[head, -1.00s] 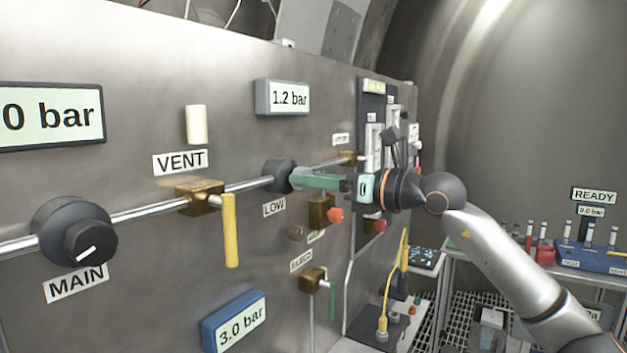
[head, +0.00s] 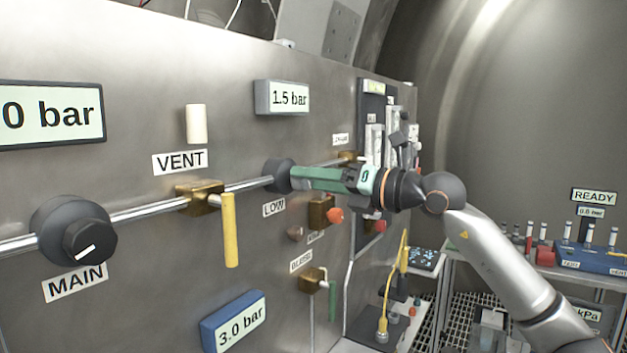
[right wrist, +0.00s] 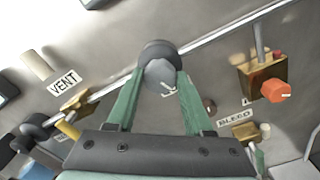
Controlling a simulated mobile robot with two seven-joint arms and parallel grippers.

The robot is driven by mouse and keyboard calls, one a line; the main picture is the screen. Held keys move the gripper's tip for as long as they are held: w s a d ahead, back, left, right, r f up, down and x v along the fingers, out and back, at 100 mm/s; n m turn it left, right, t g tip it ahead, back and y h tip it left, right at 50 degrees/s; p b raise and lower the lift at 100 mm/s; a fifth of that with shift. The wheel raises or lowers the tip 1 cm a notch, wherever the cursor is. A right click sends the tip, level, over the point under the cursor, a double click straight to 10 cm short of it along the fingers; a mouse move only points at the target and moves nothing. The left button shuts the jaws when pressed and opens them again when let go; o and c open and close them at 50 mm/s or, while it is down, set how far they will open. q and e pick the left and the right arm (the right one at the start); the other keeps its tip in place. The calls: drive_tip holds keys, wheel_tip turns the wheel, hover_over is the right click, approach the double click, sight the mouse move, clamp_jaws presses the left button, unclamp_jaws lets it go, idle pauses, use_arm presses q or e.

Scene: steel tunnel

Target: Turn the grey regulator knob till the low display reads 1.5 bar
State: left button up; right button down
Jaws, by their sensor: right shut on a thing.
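The regulator (head: 279,175) above the LOW label (head: 274,208) is a dark round body on the steel pipe. Its grey knob (right wrist: 160,75) shows in the right wrist view between my green fingers. My right gripper (head: 293,178) is shut on the knob, one finger on each side; it also shows in the right wrist view (right wrist: 162,82). In the head view the fingers hide most of the knob. The low display (head: 289,98), above the regulator, reads 1.5 bar. My left gripper is not in view.
The yellow VENT lever (head: 231,230) hangs left of the regulator. An orange-red knob (head: 335,215) on a brass valve sits below my right gripper. The black MAIN knob (head: 90,241) is at far left. A blue display (head: 236,322) reads 3.0 bar.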

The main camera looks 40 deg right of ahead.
drive_tip(key=shift+c, duration=1.4)
unclamp_jaws()
use_arm(q)
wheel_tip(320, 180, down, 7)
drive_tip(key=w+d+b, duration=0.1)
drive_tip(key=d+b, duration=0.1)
drive_tip(key=b, duration=0.7)
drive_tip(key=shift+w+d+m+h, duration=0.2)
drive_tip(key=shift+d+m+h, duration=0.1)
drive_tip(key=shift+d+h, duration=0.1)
use_arm(e)
drive_tip(key=v, duration=1.2)
drive_tip(key=shift+s, duration=0.25)
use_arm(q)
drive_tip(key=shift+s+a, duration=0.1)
use_arm(e)
drive_tip(key=shift+d, duration=0.15)
